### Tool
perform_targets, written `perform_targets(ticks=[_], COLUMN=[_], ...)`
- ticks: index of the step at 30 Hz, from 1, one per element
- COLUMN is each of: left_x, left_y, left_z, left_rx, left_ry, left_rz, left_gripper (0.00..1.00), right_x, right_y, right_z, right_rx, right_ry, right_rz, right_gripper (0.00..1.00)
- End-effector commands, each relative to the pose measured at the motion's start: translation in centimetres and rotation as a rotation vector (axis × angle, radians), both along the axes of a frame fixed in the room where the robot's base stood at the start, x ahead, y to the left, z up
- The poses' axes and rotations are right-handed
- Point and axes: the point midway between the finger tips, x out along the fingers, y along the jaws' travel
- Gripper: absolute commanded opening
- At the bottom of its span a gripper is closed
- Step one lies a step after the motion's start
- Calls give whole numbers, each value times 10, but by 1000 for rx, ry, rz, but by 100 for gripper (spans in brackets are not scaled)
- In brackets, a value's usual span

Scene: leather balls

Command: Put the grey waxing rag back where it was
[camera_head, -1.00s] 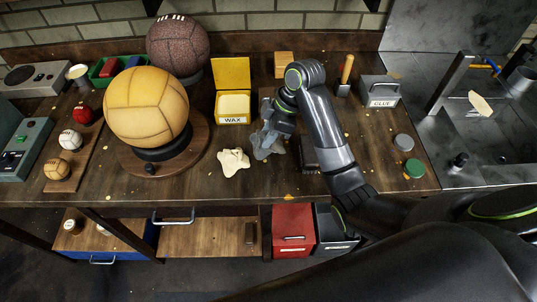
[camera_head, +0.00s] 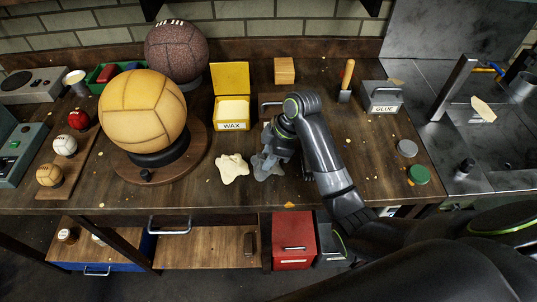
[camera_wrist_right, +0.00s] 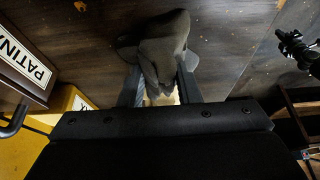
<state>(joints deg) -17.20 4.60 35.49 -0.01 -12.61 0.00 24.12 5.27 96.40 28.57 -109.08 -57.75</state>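The grey waxing rag (camera_head: 266,166) is at the front middle of the workbench (camera_head: 330,190), just right of a cream rag (camera_head: 232,168). My right gripper (camera_head: 274,146) is above it, pointing down. In the right wrist view the grey rag (camera_wrist_right: 165,42) is bunched between the two fingers of my right gripper (camera_wrist_right: 160,92), with folds spreading past them on both sides. The fingers pinch it. Its lower edge is at or very near the bench top; I cannot tell if it touches. My left gripper is not in view.
The open yellow wax tin (camera_head: 232,124) stands behind the cream rag. A tan ball (camera_head: 142,105) on a round wooden stand is to the left. Bench room lies left of the lids.

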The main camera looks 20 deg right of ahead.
Motion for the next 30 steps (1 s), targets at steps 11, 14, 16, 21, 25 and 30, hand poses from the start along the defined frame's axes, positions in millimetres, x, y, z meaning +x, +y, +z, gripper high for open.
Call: perform_targets(ticks=[11,14,16,21,25,30], left_x=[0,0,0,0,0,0], left_y=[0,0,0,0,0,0], left_z=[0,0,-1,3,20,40], left_rx=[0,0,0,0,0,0], left_ry=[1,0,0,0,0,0], left_rz=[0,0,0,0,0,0], left_gripper=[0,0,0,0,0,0], right_x=[0,0,0,-3,-6,-9], right_y=[0,0,-2,-14,-22,-31], right_z=[0,3,8,39,65,87], right_rx=[0,0,-1,-3,-2,-1], right_ry=[0,-1,-1,-5,1,1], right_rz=[0,0,0,0,-1,-1], right_gripper=[50,50,50,50,50,50])
